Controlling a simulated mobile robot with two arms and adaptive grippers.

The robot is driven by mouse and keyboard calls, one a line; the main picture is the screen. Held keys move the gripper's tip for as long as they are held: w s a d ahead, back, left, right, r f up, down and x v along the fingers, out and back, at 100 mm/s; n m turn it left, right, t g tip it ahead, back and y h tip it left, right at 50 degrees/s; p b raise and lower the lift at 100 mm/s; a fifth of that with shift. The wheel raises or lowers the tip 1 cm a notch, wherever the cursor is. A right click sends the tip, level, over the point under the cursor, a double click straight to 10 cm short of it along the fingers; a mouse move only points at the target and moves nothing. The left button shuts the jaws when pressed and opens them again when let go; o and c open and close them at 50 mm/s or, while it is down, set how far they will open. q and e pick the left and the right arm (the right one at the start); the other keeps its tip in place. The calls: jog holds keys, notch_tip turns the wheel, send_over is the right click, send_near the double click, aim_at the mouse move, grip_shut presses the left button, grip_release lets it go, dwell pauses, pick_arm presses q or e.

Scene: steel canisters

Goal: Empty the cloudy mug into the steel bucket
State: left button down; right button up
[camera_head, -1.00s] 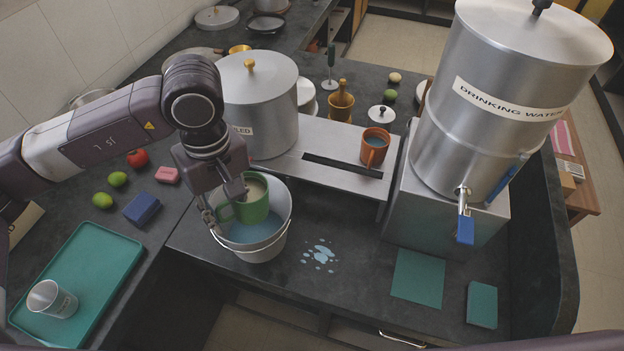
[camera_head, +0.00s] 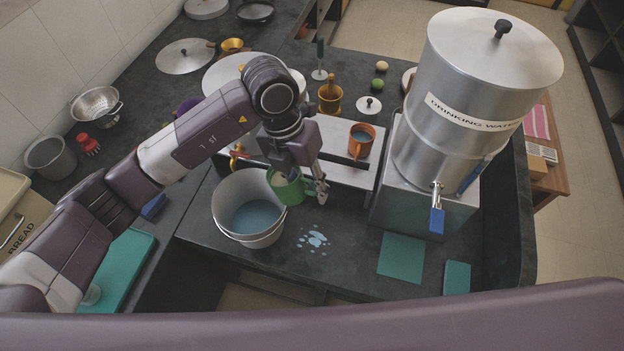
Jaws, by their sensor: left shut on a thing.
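The green mug (camera_head: 291,190) with pale, cloudy contents is at the right rim of the steel bucket (camera_head: 232,229). It looks roughly upright; I cannot tell whether it touches the rim. My left gripper (camera_head: 310,183) is shut on the green mug at its right side, where the fingers partly hide the handle. The bucket stands on the dark counter with bluish liquid in it. My right gripper is not in view.
A bluish spill (camera_head: 314,240) lies on the counter right of the bucket. An orange mug (camera_head: 361,142) with liquid stands on the steel platform behind. The drinking water dispenser (camera_head: 470,90) stands at right, with a teal cloth (camera_head: 401,257) before it.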

aim_at(306, 195)
pick_arm(q)
jog(key=shift+s+d+r+n, duration=0.1)
jog(key=shift+d+n, duration=0.25)
jog(key=shift+n, duration=0.15)
jog(key=shift+f+h, duration=0.5)
jog(key=shift+f, duration=0.75)
jog(key=shift+f+h+b, duration=0.4)
jog(key=shift+f+b, duration=0.05)
jog(key=shift+f, duration=0.45)
jog(key=f+g+h+b, duration=0.1)
jog(key=b, duration=0.1)
jog(key=shift+f+h+b, duration=0.25)
jog(key=shift+h+b, duration=0.05)
jog(key=shift+h, duration=0.1)
jog(key=shift+r, duration=0.25)
jog(key=shift+f+h+b, duration=0.15)
jog(key=shift+h+b, duration=0.15)
jog(key=shift+b, duration=0.1)
jog(key=shift+a+h+b, duration=0.1)
jog(key=shift+h+b, duration=0.3)
jog(key=shift+b, duration=0.1)
jog(key=shift+g, duration=0.3)
